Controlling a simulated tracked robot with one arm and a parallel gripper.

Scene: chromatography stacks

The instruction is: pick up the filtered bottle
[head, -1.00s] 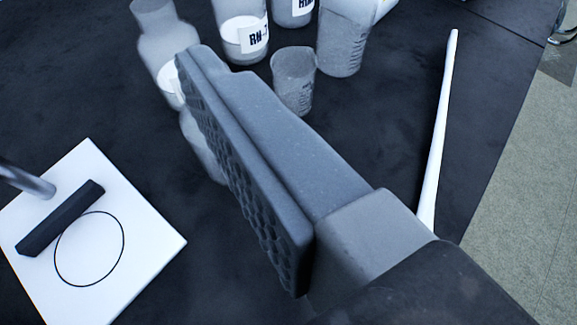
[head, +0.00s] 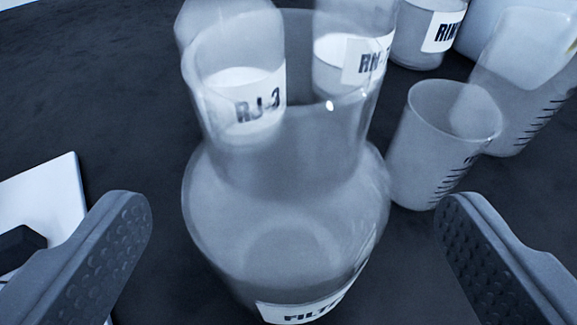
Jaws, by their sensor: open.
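The filtered bottle (head: 285,215) is a clear glass vessel with a wide neck and round body. It stands upright in the middle of the head view, with a white label starting "FILT" (head: 300,310) at the bottom edge. My gripper (head: 292,222) is open, with one textured finger to the left of the bottle and one to the right. Dark gaps show between each finger and the glass. The bottle's base is cut off by the frame.
Behind the bottle stand a jar labelled RJ-3 (head: 245,105), a second labelled jar (head: 360,60) and a third (head: 425,35). A small graduated beaker (head: 430,150) stands close at the right, near a larger one (head: 525,95). A white plate (head: 50,195) lies at the left.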

